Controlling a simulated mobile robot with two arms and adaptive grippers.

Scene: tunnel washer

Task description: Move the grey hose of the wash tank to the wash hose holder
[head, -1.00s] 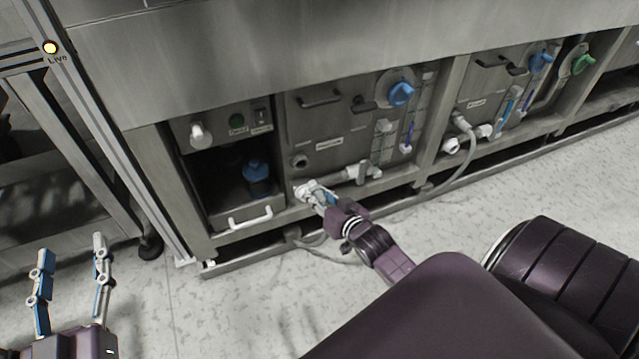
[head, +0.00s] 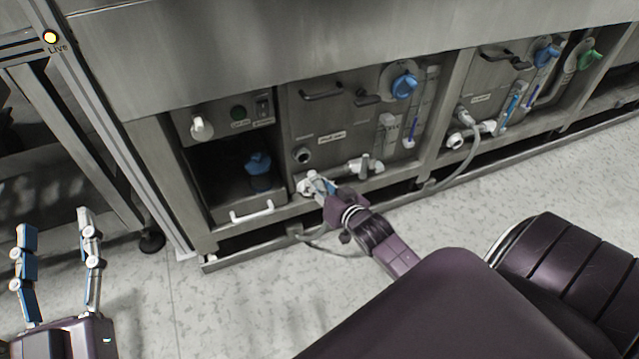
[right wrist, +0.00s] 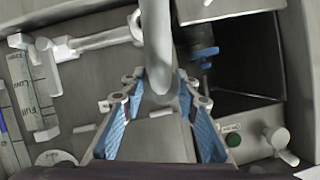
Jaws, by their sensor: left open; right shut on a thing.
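My right gripper (head: 318,186) is at the lower left of the middle panel, low on the steel machine. In the right wrist view its fingers (right wrist: 158,88) are shut on the grey hose (right wrist: 157,40), which runs up out of the picture. In the head view the hose hangs in a loop (head: 325,246) near the floor. Its end is hidden by the gripper, so I cannot tell whether it is seated. A round dark port (head: 302,155), perhaps the wash hose holder, is just above the gripper. My left gripper (head: 55,225) is open and empty at the lower left.
A white pipe with a valve (head: 362,167) runs right of the gripper. An open bay with a blue-capped bottle (head: 259,170) and a white handle (head: 251,212) is to the left. Another hose (head: 470,150) hangs at the right panel. The floor (head: 250,300) in front is clear.

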